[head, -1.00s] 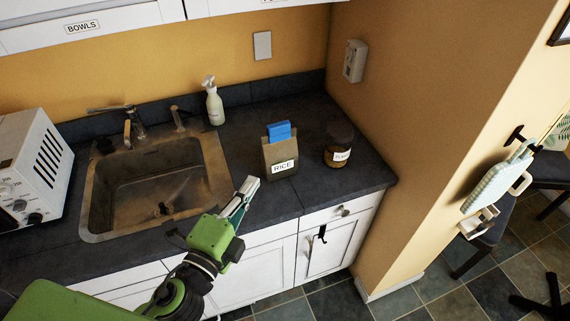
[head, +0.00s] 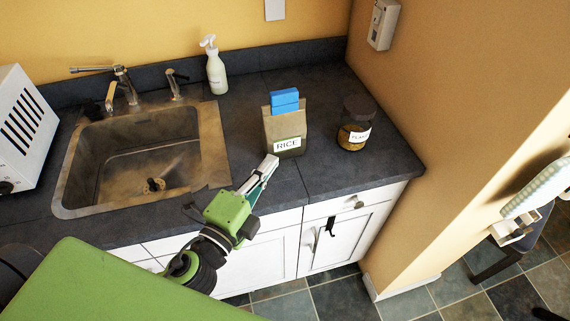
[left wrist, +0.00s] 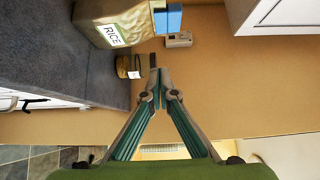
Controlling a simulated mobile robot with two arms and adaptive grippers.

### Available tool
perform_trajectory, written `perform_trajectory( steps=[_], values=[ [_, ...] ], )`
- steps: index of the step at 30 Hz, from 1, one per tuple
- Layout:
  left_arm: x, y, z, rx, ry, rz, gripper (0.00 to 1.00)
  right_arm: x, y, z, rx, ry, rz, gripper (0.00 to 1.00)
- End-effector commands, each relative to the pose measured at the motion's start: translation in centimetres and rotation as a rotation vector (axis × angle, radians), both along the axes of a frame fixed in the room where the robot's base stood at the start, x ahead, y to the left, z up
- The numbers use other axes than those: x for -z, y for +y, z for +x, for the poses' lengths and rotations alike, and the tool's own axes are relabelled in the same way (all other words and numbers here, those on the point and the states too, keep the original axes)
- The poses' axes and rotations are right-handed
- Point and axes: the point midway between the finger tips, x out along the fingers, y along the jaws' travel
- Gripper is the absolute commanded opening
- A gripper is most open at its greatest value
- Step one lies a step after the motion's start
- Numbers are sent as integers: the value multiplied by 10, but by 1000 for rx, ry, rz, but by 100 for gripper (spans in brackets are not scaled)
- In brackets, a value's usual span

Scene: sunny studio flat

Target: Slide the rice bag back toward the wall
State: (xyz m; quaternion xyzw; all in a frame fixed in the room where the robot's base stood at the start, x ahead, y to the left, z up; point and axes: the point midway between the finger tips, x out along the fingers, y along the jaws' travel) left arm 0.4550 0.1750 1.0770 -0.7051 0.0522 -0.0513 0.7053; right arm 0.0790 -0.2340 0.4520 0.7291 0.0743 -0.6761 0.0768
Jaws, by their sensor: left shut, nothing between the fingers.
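The rice bag (head: 285,130) is a brown paper bag with a blue clip on top and a white RICE label. It stands upright on the dark counter (head: 235,92), right of the sink, with bare counter behind it up to the wall. My left gripper (head: 270,162) is shut and empty, just in front of the bag's lower left side. Whether it touches the bag I cannot tell. In the left wrist view the shut fingertips (left wrist: 160,78) show beside the bag (left wrist: 118,24), which appears sideways. My right gripper is not in view.
A labelled jar with a dark lid (head: 355,124) stands right of the bag, near the side wall. A white spray bottle (head: 215,68) stands behind and left. The sink (head: 215,150) opens on the left. The counter's front edge is close below the gripper.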

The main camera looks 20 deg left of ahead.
Motion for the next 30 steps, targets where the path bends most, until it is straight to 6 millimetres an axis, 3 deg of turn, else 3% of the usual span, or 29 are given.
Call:
perform_trajectory(
  steps=[1, 3, 12, 22, 30],
  values=[
    [30, 0, 0, 0, 0, 0, 0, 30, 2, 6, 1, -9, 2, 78],
    [49, 0, 0, 0, 0, 0, 0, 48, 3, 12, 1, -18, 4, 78],
    [99, 0, 0, 0, 0, 0, 0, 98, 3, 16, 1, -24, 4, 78],
    [105, -1, 5, 0, -1, 0, 0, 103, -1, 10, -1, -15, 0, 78],
    [102, -6, 38, 0, -3, 1, 0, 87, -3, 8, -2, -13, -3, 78]
  ],
)
